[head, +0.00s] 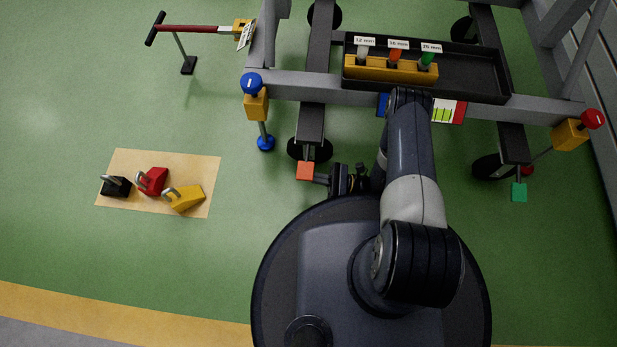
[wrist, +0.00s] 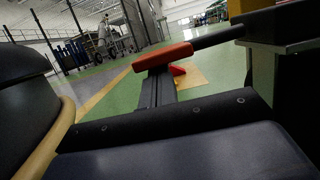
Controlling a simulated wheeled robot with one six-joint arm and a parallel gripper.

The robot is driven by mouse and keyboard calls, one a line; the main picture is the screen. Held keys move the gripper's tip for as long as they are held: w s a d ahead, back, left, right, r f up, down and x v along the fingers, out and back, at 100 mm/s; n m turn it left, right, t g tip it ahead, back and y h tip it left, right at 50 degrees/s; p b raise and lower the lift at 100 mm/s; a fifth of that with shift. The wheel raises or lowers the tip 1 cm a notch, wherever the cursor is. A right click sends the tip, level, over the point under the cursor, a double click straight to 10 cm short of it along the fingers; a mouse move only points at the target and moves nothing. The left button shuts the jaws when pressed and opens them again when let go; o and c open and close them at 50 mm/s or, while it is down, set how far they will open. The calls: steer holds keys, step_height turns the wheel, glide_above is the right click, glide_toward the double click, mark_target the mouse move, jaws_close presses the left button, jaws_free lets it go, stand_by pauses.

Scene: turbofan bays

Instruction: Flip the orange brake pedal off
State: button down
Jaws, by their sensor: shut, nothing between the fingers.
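The orange brake pedal (head: 305,170) is a small orange block at the end of a dark bar, low at the front of the stand frame, left of my arm. In the wrist view the orange pedal (wrist: 162,56) sits on a grey rod that runs to the upper right. My gripper (head: 325,178) is shut and empty, low and just right of the pedal in the head view. In the wrist view my shut fingers (wrist: 157,84) reach up toward the pedal's underside; I cannot tell whether they touch it. My arm hides part of the frame.
A green pedal (head: 519,192) is at the frame's right leg. A black tray (head: 470,72) holds a yellow socket rack (head: 390,69). A tan mat (head: 145,203) with padlocks lies left. A red tow bar (head: 190,29) is at upper left.

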steer(key=shift+s+r+m, duration=0.1)
steer(key=shift+r+m, duration=0.3)
steer(key=shift+m, duration=0.1)
steer(key=shift+s+r, duration=0.1)
steer(key=shift+r, duration=0.85)
steer(key=shift+r, duration=0.1)
